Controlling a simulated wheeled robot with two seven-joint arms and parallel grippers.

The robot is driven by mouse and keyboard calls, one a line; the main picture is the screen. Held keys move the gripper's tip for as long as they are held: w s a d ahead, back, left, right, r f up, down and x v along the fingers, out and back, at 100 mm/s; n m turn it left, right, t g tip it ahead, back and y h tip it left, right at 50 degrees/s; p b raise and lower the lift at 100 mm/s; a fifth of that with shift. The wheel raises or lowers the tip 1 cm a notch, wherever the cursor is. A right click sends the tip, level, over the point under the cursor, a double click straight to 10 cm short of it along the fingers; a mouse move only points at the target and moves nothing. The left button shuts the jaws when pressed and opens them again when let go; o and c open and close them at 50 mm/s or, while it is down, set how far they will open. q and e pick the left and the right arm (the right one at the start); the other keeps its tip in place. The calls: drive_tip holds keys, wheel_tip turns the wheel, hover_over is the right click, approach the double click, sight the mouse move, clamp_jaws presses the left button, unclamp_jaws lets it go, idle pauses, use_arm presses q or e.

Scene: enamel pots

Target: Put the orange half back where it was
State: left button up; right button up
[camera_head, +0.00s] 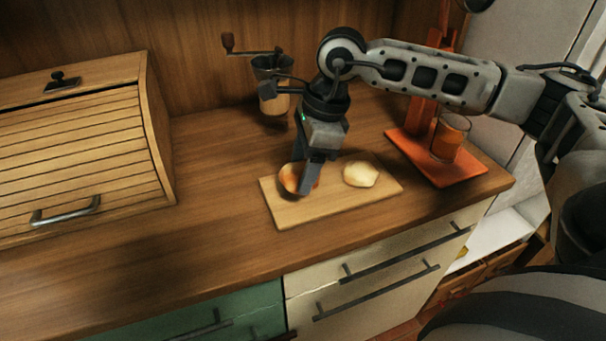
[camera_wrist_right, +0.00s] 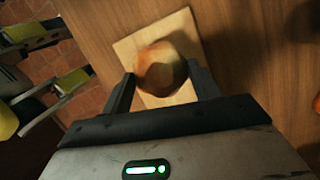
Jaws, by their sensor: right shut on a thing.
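The orange half (camera_head: 289,178) is at the left part of the light wooden cutting board (camera_head: 290,213). My right gripper (camera_head: 308,187) comes down from above and is shut on it, partly covering it. In the right wrist view the orange half (camera_wrist_right: 160,68) sits between the two fingers of the right gripper (camera_wrist_right: 162,84), with the board (camera_wrist_right: 130,45) behind it. I cannot tell whether it touches the board. A pale, cut-looking piece (camera_head: 361,174) lies on the right part of the board. My left gripper is not in view.
A wooden bread box (camera_head: 75,150) fills the left of the counter. A hand grinder (camera_head: 272,85) stands behind the board. The counter left of the board is clear.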

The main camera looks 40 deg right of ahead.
drive_tip(key=f, duration=0.3)
drive_tip(key=shift+w+d+f+p, duration=0.1)
drive_tip(key=shift+w+f+p, duration=0.1)
drive_tip(key=shift+p, duration=0.15)
drive_tip(key=shift+f, duration=0.1)
drive_tip(key=shift+f, duration=0.1)
drive_tip(key=shift+f+b, duration=0.15)
drive_tip(key=shift+b, duration=0.15)
drive_tip(key=o, duration=1.1)
drive_tip(key=shift+r+p, duration=0.3)
drive_tip(key=v, duration=1.2)
drive_tip(key=shift+b, duration=0.4)
